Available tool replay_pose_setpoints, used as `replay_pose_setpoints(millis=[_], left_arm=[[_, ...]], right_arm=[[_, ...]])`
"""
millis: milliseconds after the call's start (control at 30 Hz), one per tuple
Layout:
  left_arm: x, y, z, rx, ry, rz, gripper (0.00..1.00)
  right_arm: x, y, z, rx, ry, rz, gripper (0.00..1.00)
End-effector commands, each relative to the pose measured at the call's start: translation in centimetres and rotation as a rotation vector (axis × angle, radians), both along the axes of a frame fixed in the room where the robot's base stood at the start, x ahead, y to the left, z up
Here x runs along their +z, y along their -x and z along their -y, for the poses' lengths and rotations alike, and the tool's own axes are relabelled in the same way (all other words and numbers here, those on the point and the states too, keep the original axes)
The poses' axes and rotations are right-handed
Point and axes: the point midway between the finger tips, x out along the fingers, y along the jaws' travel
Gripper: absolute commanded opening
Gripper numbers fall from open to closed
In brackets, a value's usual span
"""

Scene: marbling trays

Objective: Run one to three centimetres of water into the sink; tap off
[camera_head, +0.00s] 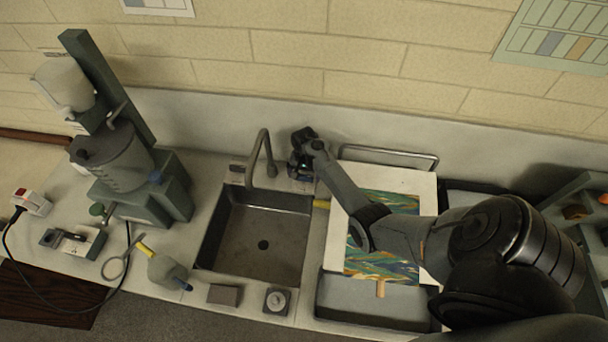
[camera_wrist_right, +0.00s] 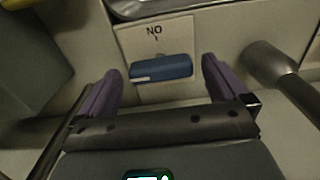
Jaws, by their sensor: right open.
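The grey rectangular sink (camera_head: 232,251) is left of my right arm; its dark drain (camera_head: 263,244) shows and I see no water in it. The tap (camera_head: 262,148) arches over its back edge, with no stream visible. My right gripper (camera_head: 300,172) is just right of the tap, behind the sink. In the wrist view, its purple fingers (camera_wrist_right: 162,92) are open, one on each side of a blue bar-shaped handle (camera_wrist_right: 160,70). The handle is on a pale plate marked "NO" as seen here; I cannot tell whether the fingers touch it. My left gripper is out of view.
A tray (camera_head: 330,303) with a marbled sheet (camera_head: 395,270) lies right of the sink, partly under my right arm. A dispenser machine (camera_head: 160,197) stands at left.

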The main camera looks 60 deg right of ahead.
Motion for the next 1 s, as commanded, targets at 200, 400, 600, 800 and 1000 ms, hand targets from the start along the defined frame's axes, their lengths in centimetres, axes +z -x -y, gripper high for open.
replay_pose_setpoints(millis=[200,400,600,800,1000], left_arm=[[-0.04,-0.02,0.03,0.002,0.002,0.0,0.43],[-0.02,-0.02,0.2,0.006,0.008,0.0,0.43],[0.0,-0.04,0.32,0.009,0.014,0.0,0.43],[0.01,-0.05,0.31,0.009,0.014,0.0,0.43],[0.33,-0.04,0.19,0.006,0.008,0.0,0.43]], right_arm=[[-0.45,-0.02,0.0,0.001,0.001,0.001,1.0],[-0.44,-0.03,-0.01,0.001,0.001,0.001,0.95],[-0.44,-0.02,-0.02,0.001,0.001,0.001,0.65],[-0.42,-0.01,-0.03,0.0,0.0,0.0,0.46],[-0.33,-0.01,-0.06,-0.026,-0.001,0.0,0.46]])
